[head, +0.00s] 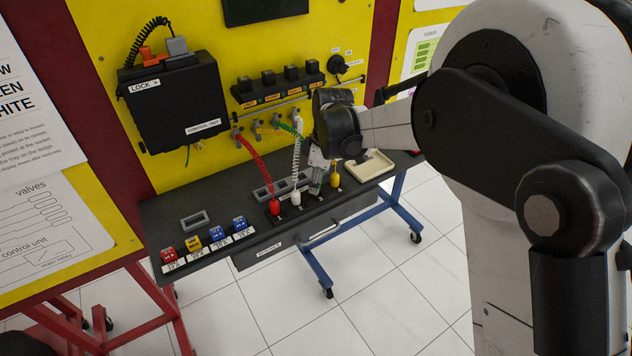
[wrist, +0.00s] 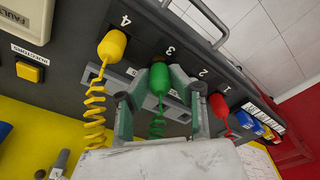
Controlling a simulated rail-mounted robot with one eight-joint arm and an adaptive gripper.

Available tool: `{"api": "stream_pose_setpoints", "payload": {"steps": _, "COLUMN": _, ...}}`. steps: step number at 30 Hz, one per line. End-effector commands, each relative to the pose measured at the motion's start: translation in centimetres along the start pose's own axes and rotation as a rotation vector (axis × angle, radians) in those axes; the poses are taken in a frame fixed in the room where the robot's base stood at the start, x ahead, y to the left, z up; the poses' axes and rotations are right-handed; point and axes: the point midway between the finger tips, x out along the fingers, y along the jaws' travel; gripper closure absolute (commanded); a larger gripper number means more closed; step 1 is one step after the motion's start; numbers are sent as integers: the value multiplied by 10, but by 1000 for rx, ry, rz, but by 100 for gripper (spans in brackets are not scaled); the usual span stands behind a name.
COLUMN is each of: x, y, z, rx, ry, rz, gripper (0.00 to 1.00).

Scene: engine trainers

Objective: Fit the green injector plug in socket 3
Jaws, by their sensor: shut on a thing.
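The green injector plug (wrist: 160,80) is upside down in the wrist view, with its green coiled cord (wrist: 157,125) trailing from it. My gripper (wrist: 158,92) is shut on it, a finger on either side. The plug's end is at the dark strip by the label 3 (wrist: 170,51); I cannot tell whether it is seated in socket 3. In the head view my gripper (head: 316,184) is over the socket strip, between the white plug (head: 296,197) and the yellow plug (head: 335,180), and it hides the green plug there.
The red plug (head: 274,207) stands at socket 1. A cream tray (head: 370,166) lies right of the sockets. Red, yellow and blue relays (head: 217,233) stand at the bench's left front. The black control unit (head: 175,100) hangs on the yellow panel.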

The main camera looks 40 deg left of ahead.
Motion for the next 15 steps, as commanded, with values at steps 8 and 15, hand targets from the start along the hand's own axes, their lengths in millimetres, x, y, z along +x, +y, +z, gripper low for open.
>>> {"api": "stream_pose_setpoints", "payload": {"steps": 8, "x": 4, "y": 0, "z": 1, "rx": 0, "ry": 0, "rz": 0, "gripper": 98}}
{"api": "stream_pose_setpoints", "payload": {"steps": 15, "x": 7, "y": 0, "z": 1, "rx": 0, "ry": 0, "rz": 0, "gripper": 98}}
